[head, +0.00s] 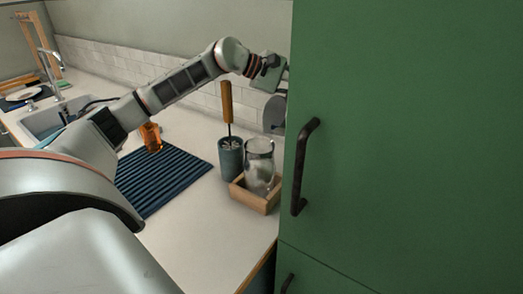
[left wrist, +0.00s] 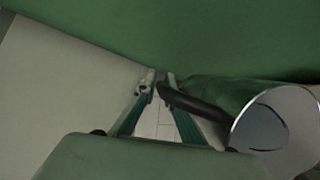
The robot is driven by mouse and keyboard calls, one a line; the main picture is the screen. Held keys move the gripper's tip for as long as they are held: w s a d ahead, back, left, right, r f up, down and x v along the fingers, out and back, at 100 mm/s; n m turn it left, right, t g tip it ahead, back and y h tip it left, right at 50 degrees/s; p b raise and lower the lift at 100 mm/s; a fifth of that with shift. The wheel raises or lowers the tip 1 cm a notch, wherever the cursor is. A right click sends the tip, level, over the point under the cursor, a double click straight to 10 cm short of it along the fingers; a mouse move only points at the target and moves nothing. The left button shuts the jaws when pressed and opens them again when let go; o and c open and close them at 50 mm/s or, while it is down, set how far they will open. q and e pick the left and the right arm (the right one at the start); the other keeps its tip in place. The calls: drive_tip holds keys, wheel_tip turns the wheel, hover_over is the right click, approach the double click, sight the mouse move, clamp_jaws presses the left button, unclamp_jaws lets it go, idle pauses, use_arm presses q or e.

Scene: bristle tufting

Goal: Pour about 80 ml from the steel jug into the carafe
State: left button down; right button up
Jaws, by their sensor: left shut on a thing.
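My left gripper (head: 281,76) is raised above the counter beside the green cabinet; its tips are partly hidden by the cabinet edge. In the left wrist view, my left gripper (left wrist: 158,84) is shut on the dark handle (left wrist: 195,106) of the steel jug (left wrist: 290,125). The steel jug (head: 273,114) shows in the head view as a grey rounded shape, largely hidden by the cabinet. Its tilt and contents cannot be told. The clear glass carafe (head: 259,165) stands upright in a shallow wooden tray (head: 252,199), below the jug. My right gripper is out of view.
A blue-grey holder (head: 231,160) with a wooden-handled brush (head: 227,102) stands just left of the carafe. A dark ribbed mat (head: 165,181) and an amber glass (head: 152,138) lie further left. The green cabinet (head: 410,130) blocks the right side. A sink (head: 45,120) is far left.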

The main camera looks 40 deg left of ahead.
use_arm(q)
drive_tip(key=shift+f, duration=0.45)
drive_tip(key=shift+w+a+r, duration=0.1)
drive_tip(key=shift+r, duration=0.15)
drive_tip(key=shift+r+t, duration=0.3)
drive_tip(key=shift+r, duration=0.1)
drive_tip(key=shift+s+r, duration=0.2)
drive_tip(key=shift+r, duration=0.05)
drive_tip(key=shift+s+f+b, duration=0.15)
drive_tip(key=shift+b, duration=0.35)
drive_tip(key=shift+a+r+h, duration=0.1)
drive_tip(key=shift+r+h, duration=0.2)
drive_tip(key=shift+r, duration=0.1)
drive_tip(key=shift+s+r+t+b, duration=0.15)
drive_tip(key=shift+r+t+b, duration=0.15)
drive_tip(key=shift+r, duration=0.15)
drive_tip(key=shift+f, duration=0.15)
drive_tip(key=shift+w, duration=0.2)
drive_tip(key=shift+r, duration=0.35)
drive_tip(key=shift+f, duration=0.25)
drive_tip(key=shift+r, duration=0.25)
drive_tip(key=shift+s, duration=0.1)
drive_tip(key=shift+r+m+t+b, duration=0.3)
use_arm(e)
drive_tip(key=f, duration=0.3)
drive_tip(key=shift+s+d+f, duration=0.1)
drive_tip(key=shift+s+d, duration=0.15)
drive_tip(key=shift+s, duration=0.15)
